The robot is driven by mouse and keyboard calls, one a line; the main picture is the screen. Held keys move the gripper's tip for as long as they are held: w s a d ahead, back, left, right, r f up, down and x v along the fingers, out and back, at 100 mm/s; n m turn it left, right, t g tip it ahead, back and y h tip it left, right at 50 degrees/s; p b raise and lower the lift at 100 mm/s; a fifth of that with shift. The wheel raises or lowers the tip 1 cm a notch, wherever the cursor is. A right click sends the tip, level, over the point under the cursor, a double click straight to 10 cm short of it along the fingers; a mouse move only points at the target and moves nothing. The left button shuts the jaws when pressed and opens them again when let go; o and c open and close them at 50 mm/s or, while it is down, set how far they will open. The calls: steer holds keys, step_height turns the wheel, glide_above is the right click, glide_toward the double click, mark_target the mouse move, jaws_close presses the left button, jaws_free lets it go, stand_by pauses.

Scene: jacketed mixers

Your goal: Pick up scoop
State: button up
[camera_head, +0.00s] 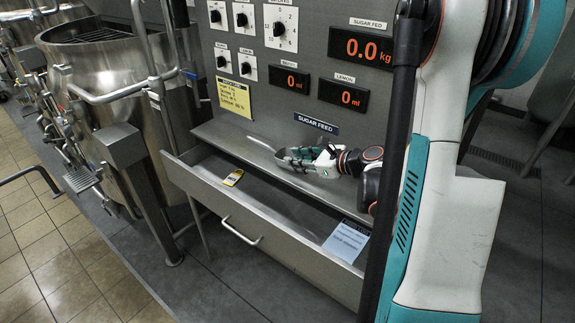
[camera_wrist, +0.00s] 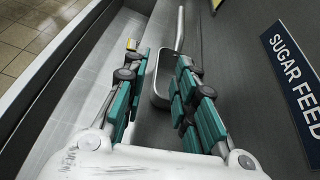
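The scoop is a metal pan with a thin handle. In the wrist view the scoop (camera_wrist: 160,88) lies on the shelf, its handle pointing away from me and its bowl between and beyond my fingers. My gripper (camera_wrist: 163,62) is open, with a teal-padded finger on each side. The right finger covers part of the bowl; I cannot tell whether it touches. In the head view my gripper (camera_head: 292,157) is over the shelf, and the scoop's handle (camera_head: 259,143) sticks out to its left; much of the bowl is hidden by the fingers.
The grey shelf (camera_head: 225,135) sits below a control panel (camera_head: 310,60) with dials and red displays. An open drawer (camera_head: 200,170) below holds a yellow item (camera_head: 233,177) and a blue paper (camera_head: 346,242). A steel mixer (camera_head: 110,80) stands at left.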

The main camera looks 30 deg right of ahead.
mark_target(273, 152)
steer(key=b+x, duration=0.2)
steer(key=x, duration=0.3)
steer(key=shift+s+f, duration=0.1)
steer(key=shift+f, duration=0.05)
steer(key=shift+w+a+f, duration=0.15)
steer(key=shift+w+a, duration=0.05)
steer(key=shift+w, duration=0.3)
steer(key=shift+c, duration=0.2)
jaws_close()
